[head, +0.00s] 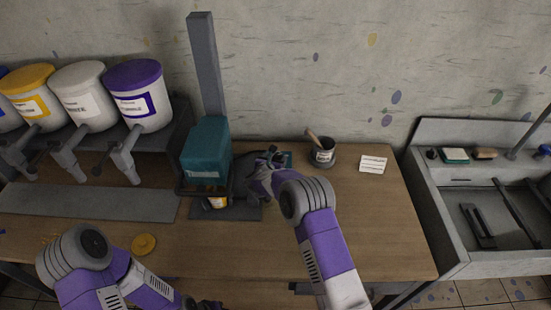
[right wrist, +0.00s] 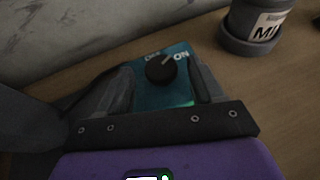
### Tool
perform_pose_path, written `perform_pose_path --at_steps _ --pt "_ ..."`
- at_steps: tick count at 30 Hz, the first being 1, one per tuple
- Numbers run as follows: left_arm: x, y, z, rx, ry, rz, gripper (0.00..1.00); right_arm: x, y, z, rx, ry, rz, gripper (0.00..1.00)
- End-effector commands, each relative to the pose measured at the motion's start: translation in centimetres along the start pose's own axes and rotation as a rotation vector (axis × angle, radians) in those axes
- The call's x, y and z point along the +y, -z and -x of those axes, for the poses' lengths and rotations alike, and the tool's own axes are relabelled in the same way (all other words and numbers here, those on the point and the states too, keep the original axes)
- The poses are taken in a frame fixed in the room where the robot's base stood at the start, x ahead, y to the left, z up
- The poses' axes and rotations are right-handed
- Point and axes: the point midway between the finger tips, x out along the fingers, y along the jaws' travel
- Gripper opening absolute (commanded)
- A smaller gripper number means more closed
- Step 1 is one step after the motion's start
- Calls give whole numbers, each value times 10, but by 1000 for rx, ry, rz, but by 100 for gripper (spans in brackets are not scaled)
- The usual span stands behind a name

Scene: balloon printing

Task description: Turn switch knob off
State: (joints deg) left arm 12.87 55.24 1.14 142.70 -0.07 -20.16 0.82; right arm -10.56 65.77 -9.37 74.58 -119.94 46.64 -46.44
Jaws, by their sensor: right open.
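The black switch knob (right wrist: 161,69) sits on a teal switch box (right wrist: 180,95) marked OFF on its left and ON on its right. The knob's pale pointer line slants up and right, towards ON. My right gripper (right wrist: 161,72) is open, with one finger on each side of the knob; whether either finger touches it I cannot tell. In the head view, my right gripper (head: 268,161) is over the switch box (head: 288,157) and hides most of it. My left gripper (head: 207,304) is barely visible at the bottom edge, and its jaws are unclear.
A grey cup (head: 322,155) and a white card (head: 373,164) lie to the right. A yellow lid (head: 143,244) lies on the table (head: 370,235).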

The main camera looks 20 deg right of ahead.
Motion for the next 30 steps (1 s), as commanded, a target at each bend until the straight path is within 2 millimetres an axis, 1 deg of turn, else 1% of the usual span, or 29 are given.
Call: perform_pose_path --at_steps 4,12,14,21,23,24,30 --pt "0 0 0 0 0 0 43 0 0 -7 0 0 1 67" --pt "0 0 0 0 0 0 43 0 0 -8 0 0 1 67" --pt "0 0 0 0 0 0 43 0 0 -8 0 0 1 59" --pt "0 0 0 0 0 0 43 0 0 -8 0 0 1 22" --pt "0 0 0 0 0 0 43 0 0 -8 0 0 1 13" --pt "0 0 0 0 0 0 43 0 0 -8 0 0 1 11" --pt "-2 0 -5 0 0 0 43 -1 1 -9 -1 -10 6 11"
